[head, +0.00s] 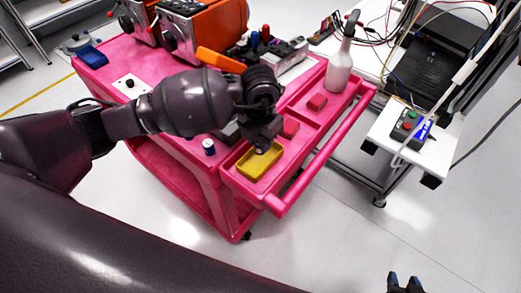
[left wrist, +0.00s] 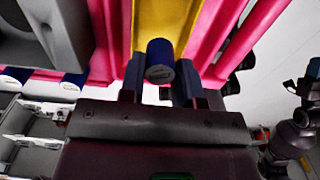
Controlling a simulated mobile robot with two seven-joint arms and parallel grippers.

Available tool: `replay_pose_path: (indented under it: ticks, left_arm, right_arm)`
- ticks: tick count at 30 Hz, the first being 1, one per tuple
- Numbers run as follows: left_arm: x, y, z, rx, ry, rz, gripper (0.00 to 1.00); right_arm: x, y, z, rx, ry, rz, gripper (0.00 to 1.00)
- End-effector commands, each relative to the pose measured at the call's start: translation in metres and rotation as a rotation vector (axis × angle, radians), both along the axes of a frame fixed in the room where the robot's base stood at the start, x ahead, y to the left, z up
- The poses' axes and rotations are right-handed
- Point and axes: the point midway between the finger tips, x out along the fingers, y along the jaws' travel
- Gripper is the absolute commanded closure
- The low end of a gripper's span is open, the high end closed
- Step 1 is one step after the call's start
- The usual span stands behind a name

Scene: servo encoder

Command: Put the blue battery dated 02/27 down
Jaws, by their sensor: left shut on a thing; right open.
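My left gripper (head: 262,143) is shut on a blue battery (left wrist: 160,60), held between its two fingers (left wrist: 159,82). In the head view only a bit of the battery (head: 262,150) shows under the gripper, over the yellow tray (head: 258,174). The tray also shows in the left wrist view (left wrist: 165,16). I cannot tell whether the battery touches the tray floor. My right gripper (head: 404,284) is open and empty at the bottom edge of the head view, away from the cart.
Another blue battery with a white end (head: 208,147) stands left of the tray. Orange-sided machines (head: 190,30) fill the cart's back.

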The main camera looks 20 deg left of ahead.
Motion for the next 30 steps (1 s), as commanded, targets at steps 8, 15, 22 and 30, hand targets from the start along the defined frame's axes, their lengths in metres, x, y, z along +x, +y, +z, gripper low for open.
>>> replay_pose_path:
  ticks: [8,15,22,30]
  left_arm:
    - [-0.001,0.0,-0.019,0.0,0.002,0.0,0.84]
    - [0.0,0.0,-0.048,0.0,0.002,0.0,0.84]
    - [0.0,0.0,-0.047,0.0,-0.001,0.0,0.84]
    - [0.0,0.0,-0.05,0.0,-0.001,0.0,0.59]
  right_arm:
    - [-0.004,0.0,-0.003,0.0,0.007,-0.002,0.57]
    - [-0.008,-0.001,-0.007,0.0,0.016,-0.004,0.57]
    - [-0.007,-0.001,-0.005,0.001,0.013,-0.003,0.57]
    - [0.001,0.001,-0.003,0.0,-0.001,0.001,0.57]
